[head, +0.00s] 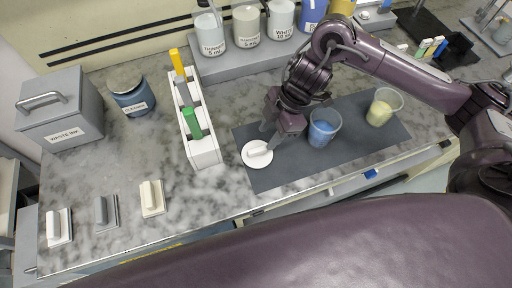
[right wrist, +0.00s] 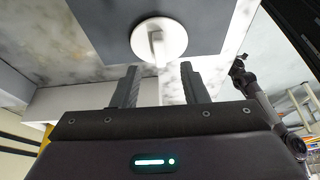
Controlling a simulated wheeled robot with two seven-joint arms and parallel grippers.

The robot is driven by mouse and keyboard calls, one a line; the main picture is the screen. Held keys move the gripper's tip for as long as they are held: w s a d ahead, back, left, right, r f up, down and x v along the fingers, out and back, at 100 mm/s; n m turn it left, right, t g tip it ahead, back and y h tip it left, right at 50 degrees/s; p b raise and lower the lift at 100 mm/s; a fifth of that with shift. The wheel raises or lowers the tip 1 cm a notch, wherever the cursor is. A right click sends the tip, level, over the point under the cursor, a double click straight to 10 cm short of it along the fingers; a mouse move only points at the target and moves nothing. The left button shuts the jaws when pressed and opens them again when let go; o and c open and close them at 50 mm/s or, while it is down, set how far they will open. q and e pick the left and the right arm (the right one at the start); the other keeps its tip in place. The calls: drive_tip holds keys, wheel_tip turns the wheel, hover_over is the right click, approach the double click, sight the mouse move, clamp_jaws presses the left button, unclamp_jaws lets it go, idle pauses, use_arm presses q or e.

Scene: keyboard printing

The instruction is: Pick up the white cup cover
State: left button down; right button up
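The white cup cover (head: 257,153) is a round disc with a raised bar handle. It lies at the left end of the dark grey mat (head: 270,180). My right gripper (head: 270,135) is just above and beside it, with its fingers apart and nothing between them. In the right wrist view the cover (right wrist: 158,40) lies just beyond the open fingertips (right wrist: 158,68), with its handle lined up between the two fingers. Contact between fingers and cover cannot be made out. My left gripper does not show in the head view.
A cup of blue liquid (head: 323,128) stands on the mat close to my right gripper, with a cup of pale yellow (head: 380,108) farther right. A white rack (head: 205,152) with yellow and green items stands left. Labelled ink containers (head: 247,28) line the back.

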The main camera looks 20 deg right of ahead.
sight(258, 149)
drive_tip(key=shift+p+x, duration=0.3)
drive_tip(key=shift+x, duration=0.65)
drive_tip(key=p+x, duration=0.1)
drive_tip(key=x, duration=0.2)
drive_tip(key=shift+a+f, duration=0.25)
drive_tip(key=shift+a, duration=0.05)
drive_tip(key=shift+a+f, duration=0.1)
drive_tip(key=shift+f, duration=0.3)
drive_tip(key=shift+c, duration=0.4)
clamp_jaws()
